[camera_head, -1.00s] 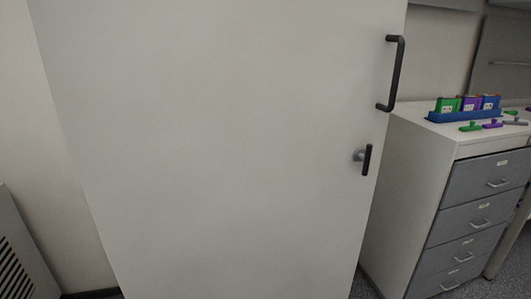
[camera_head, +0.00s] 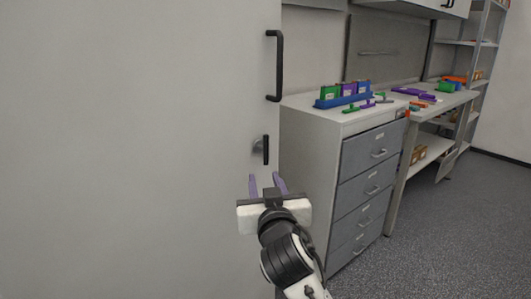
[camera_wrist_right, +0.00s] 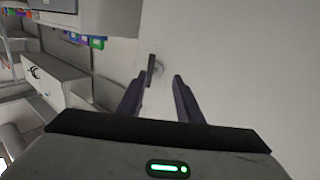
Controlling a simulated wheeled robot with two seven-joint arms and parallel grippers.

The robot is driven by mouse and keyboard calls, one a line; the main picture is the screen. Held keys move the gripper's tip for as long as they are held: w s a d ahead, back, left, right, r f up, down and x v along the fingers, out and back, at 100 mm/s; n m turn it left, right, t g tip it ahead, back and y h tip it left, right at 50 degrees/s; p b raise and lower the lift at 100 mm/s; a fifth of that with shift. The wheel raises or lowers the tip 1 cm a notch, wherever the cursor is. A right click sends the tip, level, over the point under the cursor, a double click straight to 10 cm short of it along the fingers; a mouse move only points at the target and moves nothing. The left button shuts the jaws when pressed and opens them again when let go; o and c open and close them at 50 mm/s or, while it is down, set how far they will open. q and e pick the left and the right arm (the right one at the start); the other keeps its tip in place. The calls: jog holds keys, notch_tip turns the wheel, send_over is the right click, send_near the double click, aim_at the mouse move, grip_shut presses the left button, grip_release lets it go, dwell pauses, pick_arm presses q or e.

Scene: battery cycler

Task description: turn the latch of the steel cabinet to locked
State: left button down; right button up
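The steel cabinet (camera_head: 140,150) fills the left half of the head view with its pale door face. Its latch (camera_head: 265,150) is a short black lever on a round grey base, standing upright below the black door handle (camera_head: 280,66). My right gripper (camera_head: 267,180) is just below the latch in the head view, its two purple-grey fingers apart. In the right wrist view the latch (camera_wrist_right: 151,70) lies beyond the open fingertips, slightly left of the middle between them, and nothing is between the fingers. I see no contact with the latch. My left gripper is not in view.
A drawer unit (camera_head: 315,150) stands right beside the cabinet, with a blue rack (camera_head: 343,101) of coloured items on top. A workbench (camera_head: 440,104) and shelves are further right. The speckled floor (camera_head: 440,230) at right is clear.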

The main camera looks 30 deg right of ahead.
aim_at(266, 147)
jog(key=shift+m+h, duration=0.6)
jog(key=w+d+r, duration=0.1)
jog(key=w+d, duration=0.1)
jog(key=w, duration=0.1)
jog(key=w+d+r, duration=0.1)
jog(key=w+d, duration=0.1)
jog(key=w+d+r, duration=0.1)
jog(key=w+d, duration=0.1)
jog(key=w, duration=0.1)
jog(key=shift+w+d+r+p, duration=0.15)
jog(key=shift+w+p, duration=0.15)
jog(key=shift+w, duration=0.05)
jog(key=shift+c, duration=0.5)
grip_shut()
